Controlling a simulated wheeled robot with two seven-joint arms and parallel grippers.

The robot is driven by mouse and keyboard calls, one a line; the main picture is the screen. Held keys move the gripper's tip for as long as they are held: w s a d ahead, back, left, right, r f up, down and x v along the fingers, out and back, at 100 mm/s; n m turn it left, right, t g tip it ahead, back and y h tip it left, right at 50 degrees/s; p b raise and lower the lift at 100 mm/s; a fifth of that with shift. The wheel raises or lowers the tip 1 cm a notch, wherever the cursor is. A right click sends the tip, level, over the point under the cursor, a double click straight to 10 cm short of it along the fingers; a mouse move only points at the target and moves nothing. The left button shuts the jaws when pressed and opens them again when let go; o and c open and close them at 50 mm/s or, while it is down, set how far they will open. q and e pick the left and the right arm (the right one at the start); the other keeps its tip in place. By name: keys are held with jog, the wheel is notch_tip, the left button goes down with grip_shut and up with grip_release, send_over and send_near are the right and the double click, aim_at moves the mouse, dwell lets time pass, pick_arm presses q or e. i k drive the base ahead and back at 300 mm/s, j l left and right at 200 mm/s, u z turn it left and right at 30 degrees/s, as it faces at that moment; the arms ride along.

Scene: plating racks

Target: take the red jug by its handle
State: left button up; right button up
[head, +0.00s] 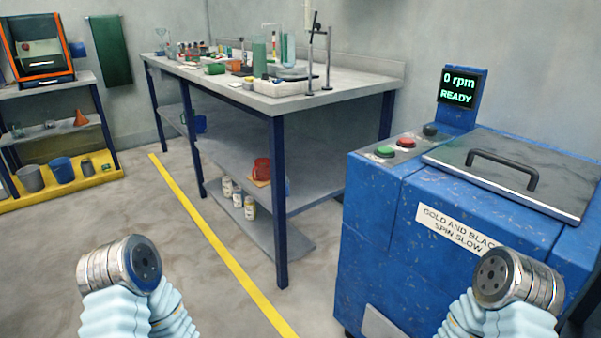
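The red jug (262,168) is small in the head view. It stands upright on the middle shelf (237,152) under the long workbench, close to the blue front leg. A tan-orange flat piece lies under or beside it. Which way its handle points is too small to tell. Only metal joints and pale blue sleeves of my two arms show at the bottom left and bottom right. They are far from the jug. No fingers of either gripper are in view.
A blue machine (395,230) with a lid and buttons stands at the right, near the bench. White jars (238,197) stand on the low shelf. Glassware crowds the benchtop. The floor along the yellow line (215,240) is clear.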

aim_at(262, 168)
jog(key=i+j+z, duration=0.1)
jog(key=z, duration=0.3)
jog(key=i+j+z, duration=0.1)
jog(key=j+z, duration=0.2)
jog(key=z, duration=0.15)
jog(key=j+z, duration=0.25)
jog(key=z, duration=0.15)
